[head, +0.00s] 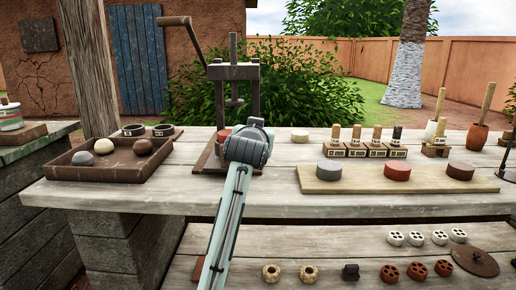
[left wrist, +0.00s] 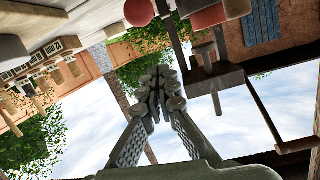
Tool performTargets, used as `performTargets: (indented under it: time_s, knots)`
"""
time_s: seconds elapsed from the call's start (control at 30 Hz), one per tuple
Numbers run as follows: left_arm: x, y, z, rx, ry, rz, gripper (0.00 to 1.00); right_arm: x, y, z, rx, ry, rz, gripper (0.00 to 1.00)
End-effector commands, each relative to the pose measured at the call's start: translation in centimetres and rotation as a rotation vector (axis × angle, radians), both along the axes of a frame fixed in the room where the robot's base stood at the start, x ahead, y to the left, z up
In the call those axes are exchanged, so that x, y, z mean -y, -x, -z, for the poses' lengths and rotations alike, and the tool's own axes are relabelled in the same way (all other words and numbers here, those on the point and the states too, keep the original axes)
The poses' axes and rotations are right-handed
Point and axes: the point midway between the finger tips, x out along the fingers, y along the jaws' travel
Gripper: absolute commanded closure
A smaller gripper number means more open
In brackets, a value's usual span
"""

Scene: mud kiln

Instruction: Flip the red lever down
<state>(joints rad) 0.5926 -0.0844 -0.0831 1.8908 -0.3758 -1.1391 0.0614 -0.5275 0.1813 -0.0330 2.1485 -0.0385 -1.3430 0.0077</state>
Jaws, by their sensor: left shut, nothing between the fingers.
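A wooden-framed press (head: 233,95) stands on the table. From its top a dark lever (head: 195,45) slants up to the left and ends in a brown handle (head: 174,20). No plainly red lever shows; this brown handle is the only lever I see. The lever also shows in the left wrist view (left wrist: 266,112), to the right of the fingers. My left gripper (left wrist: 155,92) is shut and empty, apart from the lever. In the head view its wrist is in front of the press's lower part and hides the fingers. My right gripper is not in view.
A reddish disc (head: 222,135) sits at the press base. A tray (head: 70,170) with several balls stands left of it. A board (head: 340,183) with discs and stamp blocks (head: 357,150) are to the right. A lower shelf (head: 330,240) holds small clay pieces.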

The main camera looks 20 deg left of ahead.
Motion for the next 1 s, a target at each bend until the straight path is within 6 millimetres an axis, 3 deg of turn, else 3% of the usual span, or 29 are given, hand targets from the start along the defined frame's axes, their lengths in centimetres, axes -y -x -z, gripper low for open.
performTargets:
  time_s: [0.1,0.3,0.83,0.93,1.0]
  knots:
    - [0.0,0.0,-2.6,0.007,0.001,0.001,1.00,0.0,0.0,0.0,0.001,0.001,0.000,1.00]
    - [0.0,0.0,-4.9,0.007,0.000,0.001,1.00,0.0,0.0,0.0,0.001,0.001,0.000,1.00]
    - [-0.1,0.1,-5.3,0.007,-0.001,-0.001,1.00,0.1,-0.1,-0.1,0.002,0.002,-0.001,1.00]
    - [-1.9,-0.1,-5.1,0.015,-0.002,-0.031,1.00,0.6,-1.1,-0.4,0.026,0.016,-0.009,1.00]
    - [-5.1,-0.2,-4.8,0.035,-0.005,-0.085,1.00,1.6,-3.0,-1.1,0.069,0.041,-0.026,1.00]
